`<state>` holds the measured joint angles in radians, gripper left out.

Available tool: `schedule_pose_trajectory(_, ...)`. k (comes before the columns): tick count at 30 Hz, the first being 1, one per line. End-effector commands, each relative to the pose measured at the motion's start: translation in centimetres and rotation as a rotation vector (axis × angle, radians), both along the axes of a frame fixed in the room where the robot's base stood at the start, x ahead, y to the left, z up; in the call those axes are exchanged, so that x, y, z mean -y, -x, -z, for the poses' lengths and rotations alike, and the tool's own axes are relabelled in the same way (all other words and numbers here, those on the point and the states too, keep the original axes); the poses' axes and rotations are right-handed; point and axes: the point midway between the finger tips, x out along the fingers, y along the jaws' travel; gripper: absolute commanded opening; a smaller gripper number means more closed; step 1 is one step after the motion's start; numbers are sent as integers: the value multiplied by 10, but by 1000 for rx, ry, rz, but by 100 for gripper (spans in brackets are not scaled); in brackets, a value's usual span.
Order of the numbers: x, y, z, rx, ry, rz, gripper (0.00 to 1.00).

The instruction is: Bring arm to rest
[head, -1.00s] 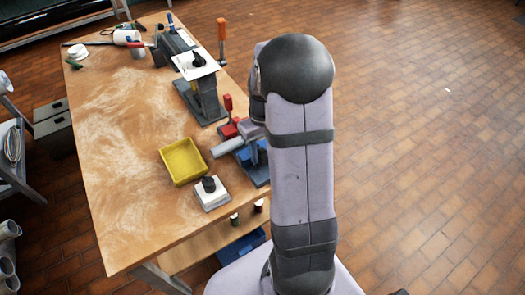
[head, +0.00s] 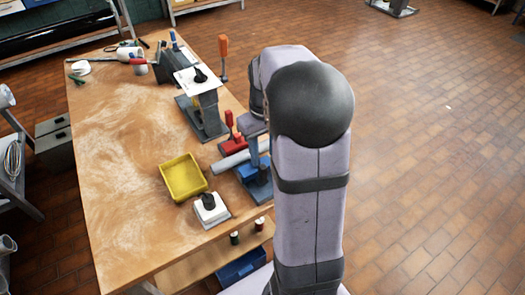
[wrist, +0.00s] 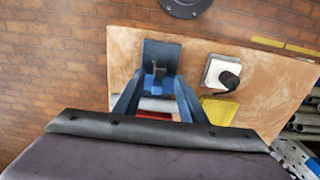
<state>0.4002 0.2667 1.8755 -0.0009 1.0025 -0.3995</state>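My arm (head: 310,195) rises at the right of the table in the head view, with its dark elbow cap uppermost. My gripper is mostly hidden behind the arm there. In the wrist view my gripper (wrist: 158,80) has its two blue fingers apart, with nothing seen held between them. Beyond the fingers is a blue fixture (wrist: 160,52) on the table. In the head view a white plate (head: 197,78) with a black knob sits on a grey stand (head: 208,112).
The wooden table (head: 125,150) holds a yellow tray (head: 184,178), a white block with a black knob (head: 210,208), a red clamp (head: 232,143) and a grey cylinder (head: 231,162). Tools lie at its far end. The brick floor right of the arm is clear.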

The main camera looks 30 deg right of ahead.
Motion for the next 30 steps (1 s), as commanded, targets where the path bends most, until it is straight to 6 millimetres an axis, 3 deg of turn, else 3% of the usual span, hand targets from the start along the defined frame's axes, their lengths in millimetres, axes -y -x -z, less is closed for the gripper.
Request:
schedule_pose_trajectory(8, 0, 0, 0, 2, 1, 31, 38)
schedule_pose_trajectory(13, 4, -10, 6, 51, 18, 172, 38)
schedule_pose_trajectory(17, -10, 24, 41, 3, 2, 296, 38)
schedule_pose_trajectory(21, -40, 72, 62, -42, -7, 355, 38)
schedule_pose_trajectory(27, -101, 137, 70, -83, -7, 225, 38)
schedule_pose_trajectory(30, -122, 148, 65, -68, -3, 141, 38)
